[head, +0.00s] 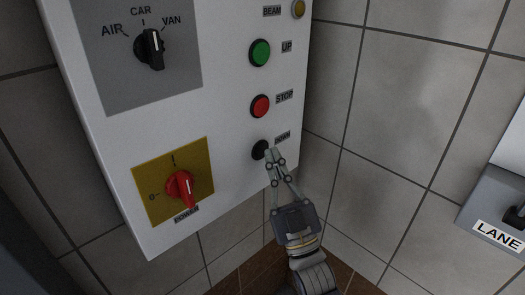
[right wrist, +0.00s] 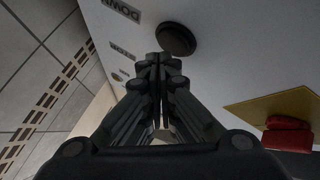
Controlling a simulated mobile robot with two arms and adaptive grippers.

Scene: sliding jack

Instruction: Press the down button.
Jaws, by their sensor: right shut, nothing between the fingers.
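The down button (head: 260,150) is a black round button low on the right side of a white control panel (head: 222,120). Its label sits at its upper right, partly legible. In the right wrist view the black button (right wrist: 177,39) lies just beyond the fingertips, with its DOWN label (right wrist: 121,9) beside it. My right gripper (head: 271,153) is shut and empty, its tips at the button's right edge in the head view. I cannot tell whether the tips touch the button. In the right wrist view the closed fingers (right wrist: 157,60) point toward the panel. My left gripper is not in view.
Above the down button are a red STOP button (head: 261,106) and a green UP button (head: 260,53). A red power knob (head: 181,188) on a yellow plate is at left, with a black selector (head: 151,49) above. A LANE box (head: 492,215) is at right on the tiled wall.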

